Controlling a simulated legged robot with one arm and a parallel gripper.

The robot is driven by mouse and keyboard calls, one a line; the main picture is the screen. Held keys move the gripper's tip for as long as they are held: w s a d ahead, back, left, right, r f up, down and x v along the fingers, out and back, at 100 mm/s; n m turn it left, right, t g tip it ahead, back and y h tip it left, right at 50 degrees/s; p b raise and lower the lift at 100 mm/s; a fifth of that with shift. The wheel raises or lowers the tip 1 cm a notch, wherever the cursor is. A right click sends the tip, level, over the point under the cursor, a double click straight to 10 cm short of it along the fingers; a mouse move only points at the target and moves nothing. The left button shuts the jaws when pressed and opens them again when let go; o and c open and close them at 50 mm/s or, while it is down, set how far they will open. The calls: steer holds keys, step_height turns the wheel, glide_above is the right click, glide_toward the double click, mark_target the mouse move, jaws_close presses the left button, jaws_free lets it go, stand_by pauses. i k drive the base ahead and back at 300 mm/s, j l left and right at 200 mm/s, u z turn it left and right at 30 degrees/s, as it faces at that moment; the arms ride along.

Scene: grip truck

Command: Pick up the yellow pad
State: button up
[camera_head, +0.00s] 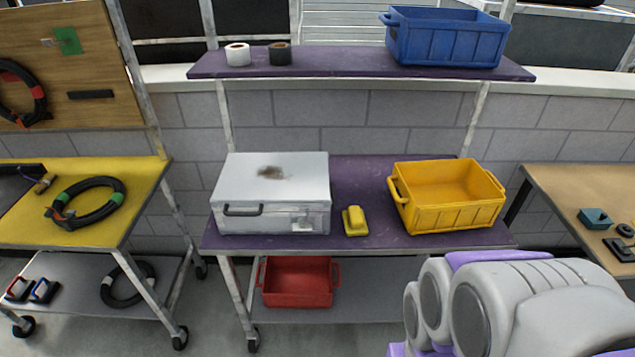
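A small yellow pad (355,221) lies on the purple middle shelf of the cart (365,178), close to its front edge. It sits between a white metal case on its left and a yellow crate on its right, apart from both. My arm shows at the lower right, folded, grey and purple. My gripper is not visible in this view.
The white case (270,190) and the yellow crate (448,195) flank the pad. A blue crate (446,36) and two tape rolls (238,54) are on the top shelf. A red crate (299,283) is below. Tables stand left (110,225) and right (570,190).

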mark_target(355, 220)
steer(key=i+j, duration=0.15)
steer(key=j, duration=0.2)
steer(key=i+j, duration=0.35)
steer(key=j, duration=0.3)
steer(key=z, duration=0.05)
